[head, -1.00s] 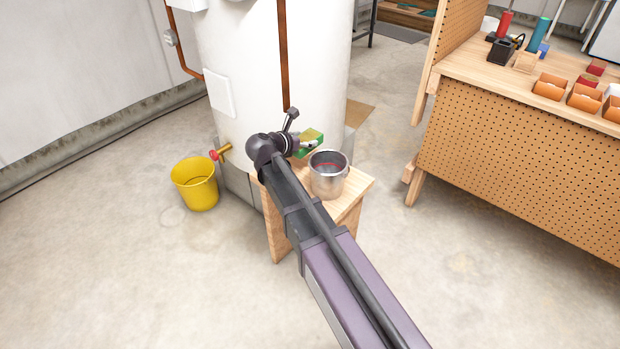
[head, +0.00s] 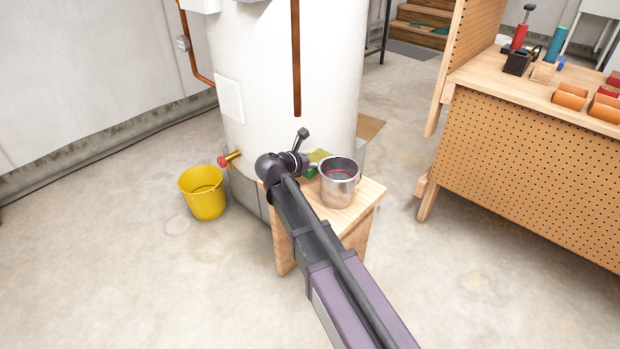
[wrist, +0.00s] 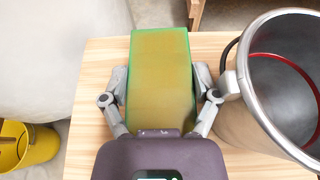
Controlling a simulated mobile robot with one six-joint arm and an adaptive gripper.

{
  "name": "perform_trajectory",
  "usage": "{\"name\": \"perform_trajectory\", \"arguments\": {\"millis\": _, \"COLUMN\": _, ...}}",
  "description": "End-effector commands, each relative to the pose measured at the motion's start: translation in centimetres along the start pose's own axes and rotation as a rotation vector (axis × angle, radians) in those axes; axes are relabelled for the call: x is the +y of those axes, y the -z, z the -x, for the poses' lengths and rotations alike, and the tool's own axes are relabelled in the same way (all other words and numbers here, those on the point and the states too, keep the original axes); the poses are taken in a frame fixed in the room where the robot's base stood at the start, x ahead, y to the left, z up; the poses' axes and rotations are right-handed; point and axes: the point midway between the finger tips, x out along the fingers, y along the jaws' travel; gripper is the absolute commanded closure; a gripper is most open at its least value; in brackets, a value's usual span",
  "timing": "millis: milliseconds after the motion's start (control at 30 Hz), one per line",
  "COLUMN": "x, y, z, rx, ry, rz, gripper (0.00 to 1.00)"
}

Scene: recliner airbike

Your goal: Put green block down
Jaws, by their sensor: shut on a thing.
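The green block (wrist: 160,80), with a yellowish top face and green edges, is between the fingers of my gripper (wrist: 160,100) in the wrist view. Both fingers press on its sides. The small wooden table (wrist: 95,75) lies directly under it; I cannot tell whether the block touches the tabletop. In the head view the block (head: 318,160) is partly hidden behind my gripper and a metal pot. The wooden table (head: 362,197) stands in front of a white tank.
The metal pot (head: 340,185) stands on the table just right of the block, close to my right finger. The white tank (head: 265,60) rises behind. A yellow bucket (head: 203,195) is on the floor at left. A pegboard workbench (head: 530,150) stands at right.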

Motion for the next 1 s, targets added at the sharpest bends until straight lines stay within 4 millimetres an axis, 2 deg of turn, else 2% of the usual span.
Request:
{"name": "perform_trajectory", "arguments": {"millis": 100, "x": 0.0, "y": 0.8, "z": -0.3, "rx": 0.000, "ry": 0.000, "rz": 0.000, "gripper": 0.74}}
{"name": "perform_trajectory", "arguments": {"millis": 633, "x": 0.1, "y": 1.1, "z": -0.4, "rx": 0.000, "ry": -0.001, "rz": 0.001, "gripper": 0.74}}
{"name": "perform_trajectory", "arguments": {"millis": 1000, "x": 0.1, "y": 3.7, "z": -1.4, "rx": 0.000, "ry": -0.002, "rz": 0.001, "gripper": 0.74}}
